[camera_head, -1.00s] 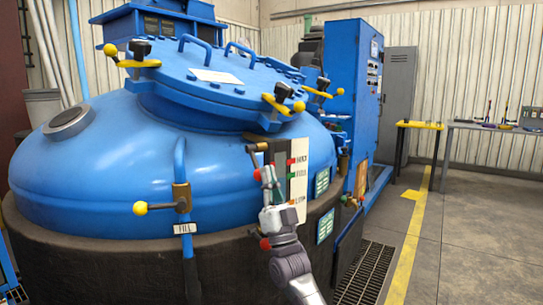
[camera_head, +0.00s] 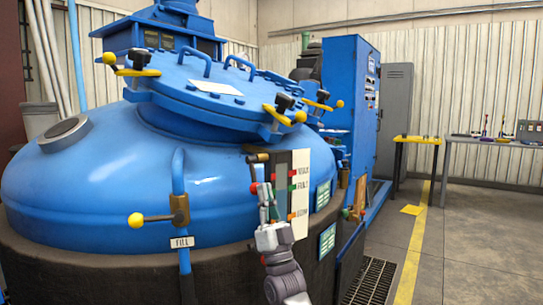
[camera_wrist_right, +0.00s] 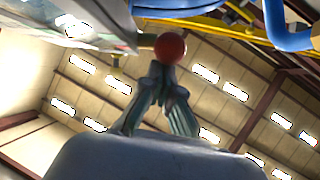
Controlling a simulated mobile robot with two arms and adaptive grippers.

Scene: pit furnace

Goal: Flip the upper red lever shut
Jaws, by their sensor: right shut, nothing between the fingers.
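The upper red lever's round red knob (camera_head: 254,188) shows at the left edge of the white gauge panel on the blue furnace. My right gripper (camera_head: 265,192) points up, with its fingers shut and empty, just right of and slightly below the knob in the head view. In the right wrist view the red knob (camera_wrist_right: 170,47) is just past the closed fingertips (camera_wrist_right: 160,70); I cannot tell whether they touch. A second bit of red (camera_head: 263,260) shows low beside my right wrist, mostly hidden. My left gripper is not in view.
The white panel (camera_head: 300,180) has red and green marks. A pipe with a yellow-knobbed valve (camera_head: 136,219) stands left of my gripper. Yellow-handled clamps (camera_head: 284,115) hold the lid above. A blue cabinet (camera_head: 345,100) stands behind to the right.

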